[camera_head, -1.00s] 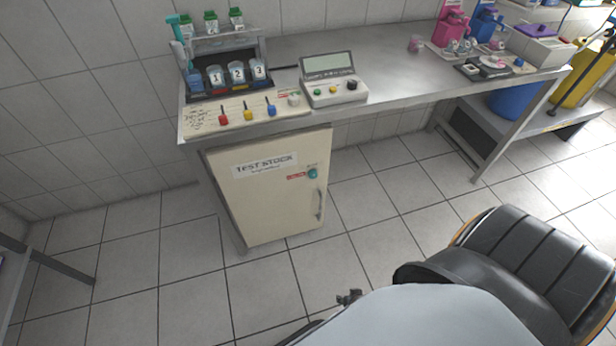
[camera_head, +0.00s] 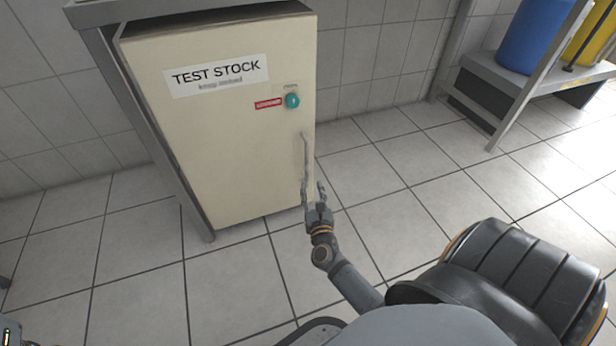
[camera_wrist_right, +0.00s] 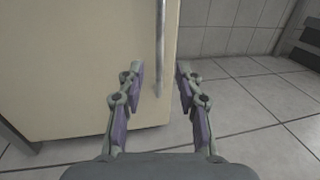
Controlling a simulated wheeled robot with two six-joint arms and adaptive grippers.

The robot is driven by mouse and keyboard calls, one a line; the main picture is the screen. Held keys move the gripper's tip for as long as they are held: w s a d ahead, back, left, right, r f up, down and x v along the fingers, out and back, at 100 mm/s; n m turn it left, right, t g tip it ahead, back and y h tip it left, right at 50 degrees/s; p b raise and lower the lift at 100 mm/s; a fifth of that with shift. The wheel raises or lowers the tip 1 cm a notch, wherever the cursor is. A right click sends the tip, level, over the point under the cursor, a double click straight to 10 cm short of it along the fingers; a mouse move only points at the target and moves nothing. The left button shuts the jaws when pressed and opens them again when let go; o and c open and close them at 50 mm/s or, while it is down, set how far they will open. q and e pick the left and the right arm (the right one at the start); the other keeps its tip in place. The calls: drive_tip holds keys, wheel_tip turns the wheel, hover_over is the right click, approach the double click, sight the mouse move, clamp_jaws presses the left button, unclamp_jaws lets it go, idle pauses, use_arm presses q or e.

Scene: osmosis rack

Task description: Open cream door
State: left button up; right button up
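The cream door (camera_head: 220,150) of the under-bench cabinet appears shut, with a TEST STOCK label, a small red tag and a round teal button (camera_head: 292,101). Its vertical grey bar handle (camera_head: 305,158) is near the right edge. My right gripper (camera_head: 314,188) is at the handle's lower end in the head view. In the right wrist view, its fingers (camera_wrist_right: 161,88) are open, with the handle (camera_wrist_right: 160,50) showing between them, slightly nearer the left finger. I cannot tell whether either finger touches it. My left gripper is not clearly in view.
The bench edge (camera_head: 95,12) and leg frame the cabinet. A steel shelf (camera_head: 490,88) with a blue barrel (camera_head: 532,35) and a yellow barrel (camera_head: 590,50) stands at upper right. Tiled floor (camera_head: 385,165) in front and to the right is clear.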

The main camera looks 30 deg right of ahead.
sight(307, 168)
drive_tip(key=b+x, duration=0.1)
drive_tip(key=x, duration=0.9)
drive_tip(key=shift+w+b, duration=0.2)
drive_tip(key=shift+b, duration=0.15)
clamp_jaws()
